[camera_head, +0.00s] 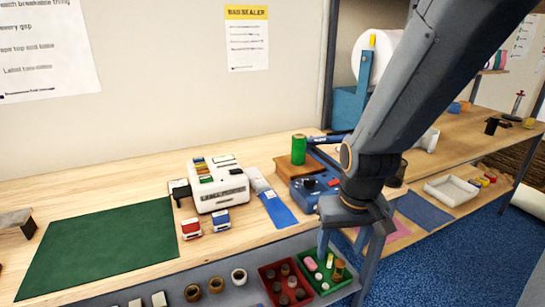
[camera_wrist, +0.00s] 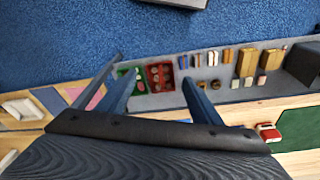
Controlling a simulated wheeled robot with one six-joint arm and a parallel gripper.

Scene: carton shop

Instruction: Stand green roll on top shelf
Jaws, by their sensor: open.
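A green roll (camera_head: 299,150) stands upright on a brown block (camera_head: 296,168) at the back of the wooden bench, beside a blue machine. The wrist view does not show it. My gripper (camera_head: 347,258) points down, open and empty, in front of and to the right of the roll, apart from it. In the wrist view my gripper (camera_wrist: 160,80) has its fingers spread, with a shelf of small goods beyond. A raised shelf (camera_head: 492,72) shows at the far right with colored items on it; I cannot tell whether it is the top shelf.
A white label machine (camera_head: 217,184), red and blue stampers and a green mat (camera_head: 100,245) lie on the bench. A red bin (camera_head: 284,284) and a green bin (camera_head: 326,272) sit low near my gripper. Blue floor (camera_head: 450,245) is open at right.

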